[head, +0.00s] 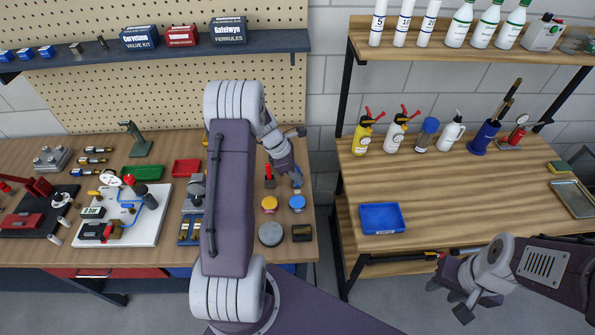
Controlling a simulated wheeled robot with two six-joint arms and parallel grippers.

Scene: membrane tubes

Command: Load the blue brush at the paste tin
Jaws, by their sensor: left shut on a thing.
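My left gripper (295,171) is over the right end of the left bench, shut on a small blue item (297,181) that looks like the blue brush; the fingers hide much of it. Just in front of it stands a round tin with a blue top (297,203). A tin with a yellow-orange top (269,205) stands to its left, with a red brush-like item (269,178) behind. A grey round tin (270,234) stands nearer the bench front. No label shows which is the paste tin. My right gripper (448,300) is open and empty, low in front of the right bench.
A dark square tray (302,232) lies beside the grey tin. A white board with blue tubing (145,228), a green tray (142,173) and a red tray (186,168) are further left. The right bench has a blue tray (382,218) and clear wood beside it.

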